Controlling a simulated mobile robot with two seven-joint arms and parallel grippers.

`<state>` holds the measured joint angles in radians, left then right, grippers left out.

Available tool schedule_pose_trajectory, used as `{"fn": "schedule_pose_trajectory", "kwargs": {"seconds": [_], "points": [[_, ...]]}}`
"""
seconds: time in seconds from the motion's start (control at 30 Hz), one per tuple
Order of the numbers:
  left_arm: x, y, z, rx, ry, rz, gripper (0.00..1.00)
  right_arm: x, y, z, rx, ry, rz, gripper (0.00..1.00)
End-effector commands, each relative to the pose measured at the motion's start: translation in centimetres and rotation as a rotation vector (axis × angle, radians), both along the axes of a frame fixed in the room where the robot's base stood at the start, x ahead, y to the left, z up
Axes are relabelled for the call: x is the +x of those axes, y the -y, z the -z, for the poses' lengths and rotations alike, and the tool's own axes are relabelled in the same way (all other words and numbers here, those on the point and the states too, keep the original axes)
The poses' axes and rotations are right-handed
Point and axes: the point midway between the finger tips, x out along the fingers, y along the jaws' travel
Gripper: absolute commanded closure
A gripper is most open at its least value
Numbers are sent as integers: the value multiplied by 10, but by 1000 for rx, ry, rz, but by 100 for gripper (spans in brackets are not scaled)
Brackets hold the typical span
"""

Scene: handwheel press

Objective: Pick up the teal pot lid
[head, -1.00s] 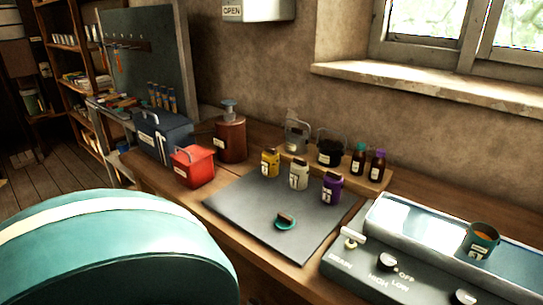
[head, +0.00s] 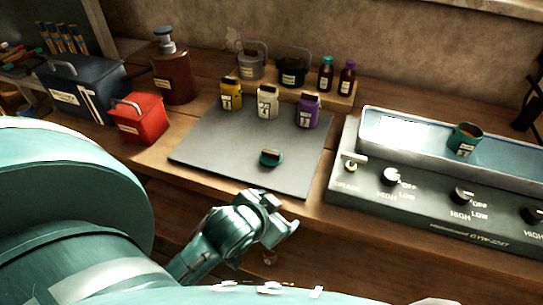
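The teal pot lid (head: 271,159) is a small round lid with a brown knob on top. It lies flat near the front of the grey mat (head: 212,138) on the bench. My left gripper (head: 285,213) is in front of the bench's front edge, below the lid in the picture and apart from it. Its fingers look spread with nothing between them. My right gripper is not in view.
Yellow (head: 231,95), white (head: 268,103) and purple (head: 308,112) jars stand along the mat's back edge. A red box (head: 139,120) is left of the mat. A control unit with a basin (head: 400,130) and teal cup (head: 464,141) is at right. The mat around the lid is clear.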

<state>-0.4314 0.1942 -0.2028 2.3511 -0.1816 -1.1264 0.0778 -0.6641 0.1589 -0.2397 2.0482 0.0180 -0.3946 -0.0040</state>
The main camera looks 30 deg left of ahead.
Motion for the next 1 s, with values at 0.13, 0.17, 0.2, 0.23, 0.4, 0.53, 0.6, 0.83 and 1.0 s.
{"fn": "schedule_pose_trajectory", "kwargs": {"seconds": [0.13,0.17,0.2,0.23,0.4,0.53,0.6,0.83,1.0], "points": [[48,-2,-45,74,231,22,19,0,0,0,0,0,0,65],[58,-1,-55,88,282,31,19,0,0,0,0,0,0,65],[69,1,-69,107,349,46,19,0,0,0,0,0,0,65],[77,3,-79,120,401,60,19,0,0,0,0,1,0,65],[116,25,-143,205,718,181,19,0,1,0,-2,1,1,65],[135,63,-202,298,1022,378,19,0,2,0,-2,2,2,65],[136,93,-231,366,1199,551,19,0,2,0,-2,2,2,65],[111,175,-230,651,1483,1348,19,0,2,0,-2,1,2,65],[114,149,-163,895,1212,1994,19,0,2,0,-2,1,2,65]]}}
